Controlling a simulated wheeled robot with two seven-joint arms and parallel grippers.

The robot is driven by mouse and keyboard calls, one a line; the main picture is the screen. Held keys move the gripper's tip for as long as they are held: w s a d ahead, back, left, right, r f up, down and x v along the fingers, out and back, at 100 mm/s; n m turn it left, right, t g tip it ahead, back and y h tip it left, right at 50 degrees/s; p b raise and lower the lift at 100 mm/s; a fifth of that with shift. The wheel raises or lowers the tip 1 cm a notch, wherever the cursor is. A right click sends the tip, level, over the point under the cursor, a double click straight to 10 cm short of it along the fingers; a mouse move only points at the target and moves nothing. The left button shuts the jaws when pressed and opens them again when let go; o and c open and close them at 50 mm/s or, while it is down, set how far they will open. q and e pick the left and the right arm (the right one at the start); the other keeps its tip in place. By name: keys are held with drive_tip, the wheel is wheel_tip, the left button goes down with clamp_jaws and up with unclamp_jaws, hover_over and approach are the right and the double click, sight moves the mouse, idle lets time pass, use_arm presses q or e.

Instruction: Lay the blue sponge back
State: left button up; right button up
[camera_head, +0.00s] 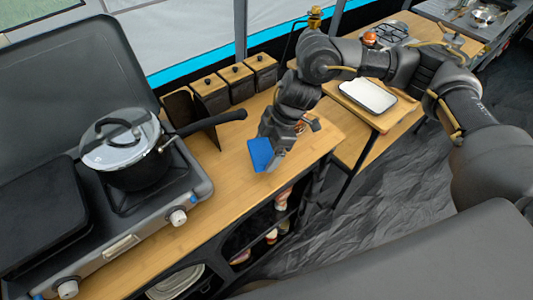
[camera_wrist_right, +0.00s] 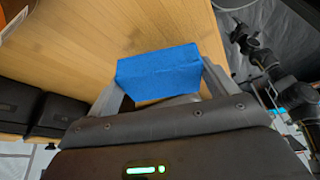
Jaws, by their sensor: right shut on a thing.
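The blue sponge (camera_head: 261,154) is a small rectangular block at the right end of the wooden counter (camera_head: 228,160). My right gripper (camera_head: 274,150) is shut on it, with the arm reaching in from the right. In the right wrist view the sponge (camera_wrist_right: 158,72) sits between the two fingers of the gripper (camera_wrist_right: 160,88), one at each end. The wooden surface shows just beyond it. I cannot tell whether the sponge touches the counter. My left gripper is in neither view.
A stove (camera_head: 140,215) with a lidded pot (camera_head: 130,150) stands on the left, its handle pointing toward the sponge. A white tray (camera_head: 368,96) lies on the lower right surface. Counter between stove and sponge is clear.

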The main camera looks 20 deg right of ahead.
sight(266, 155)
drive_tip(key=f, duration=0.1)
drive_tip(key=f+p, duration=0.1)
drive_tip(key=f, duration=0.1)
drive_tip(key=shift+w+d, duration=0.1)
drive_tip(key=shift+w, duration=0.1)
drive_tip(key=shift+f, duration=0.3)
drive_tip(key=shift+f, duration=0.15)
drive_tip(key=o, duration=0.7)
drive_tip(key=b+v, duration=0.1)
drive_tip(key=v, duration=1.1)
